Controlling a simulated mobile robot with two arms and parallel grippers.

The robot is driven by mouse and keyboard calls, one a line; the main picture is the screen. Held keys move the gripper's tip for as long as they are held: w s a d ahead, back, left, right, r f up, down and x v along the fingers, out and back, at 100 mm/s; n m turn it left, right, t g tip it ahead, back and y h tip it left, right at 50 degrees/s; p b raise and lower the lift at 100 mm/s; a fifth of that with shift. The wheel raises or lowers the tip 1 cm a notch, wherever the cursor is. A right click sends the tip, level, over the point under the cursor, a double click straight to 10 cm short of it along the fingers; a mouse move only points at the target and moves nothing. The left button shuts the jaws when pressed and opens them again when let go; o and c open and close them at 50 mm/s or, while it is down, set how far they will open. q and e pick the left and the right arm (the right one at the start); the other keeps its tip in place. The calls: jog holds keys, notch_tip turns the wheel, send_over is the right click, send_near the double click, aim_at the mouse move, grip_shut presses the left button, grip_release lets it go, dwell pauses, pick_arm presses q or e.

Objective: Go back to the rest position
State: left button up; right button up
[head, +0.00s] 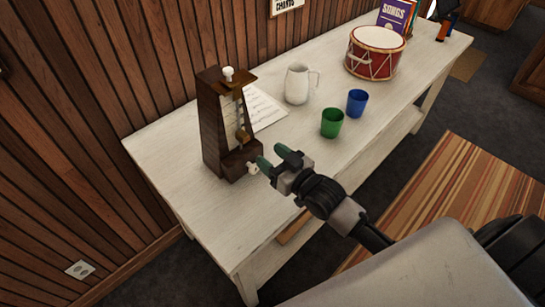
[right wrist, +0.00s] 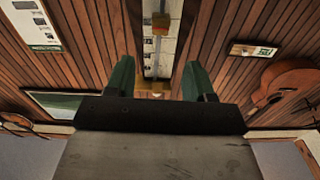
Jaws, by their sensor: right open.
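My right gripper (head: 273,157) is over the white table (head: 215,225), close beside the lower right side of the brown wooden metronome (head: 215,130). Its green fingers are apart with nothing between them. A small white key (head: 252,168) on the metronome is just beyond the fingertips; contact cannot be told. In the right wrist view, the open fingers (right wrist: 157,80) frame the metronome's pale scale and pendulum (right wrist: 160,25). My left gripper is not in view.
Sheet music (head: 264,108) lies behind the metronome. A white pitcher (head: 297,84), a green cup (head: 332,123), a blue cup (head: 357,103) and a red drum (head: 375,54) stand farther along the table. The wood-panelled wall (head: 90,110) is at left. The table's near left end is clear.

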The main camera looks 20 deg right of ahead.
dwell(0.4)
jog(key=s+f+m+g+h, duration=0.1)
jog(key=s+f+g+h, duration=0.2)
jog(key=s+g, duration=0.65)
jog(key=s+f+m+g+h, duration=0.1)
jog(key=s+f+g+h, duration=0.25)
jog(key=s, duration=1.15)
notch_tip(320, 180, down, 26)
jog(key=g, duration=0.2)
jog(key=s+d+f+g, duration=0.1)
jog(key=s+d+f, duration=0.2)
jog(key=s+f, duration=1.3)
jog(key=shift+s+f+n, duration=0.25)
jog(key=shift+s+n, duration=0.15)
jog(key=shift+s, duration=0.15)
dwell(0.4)
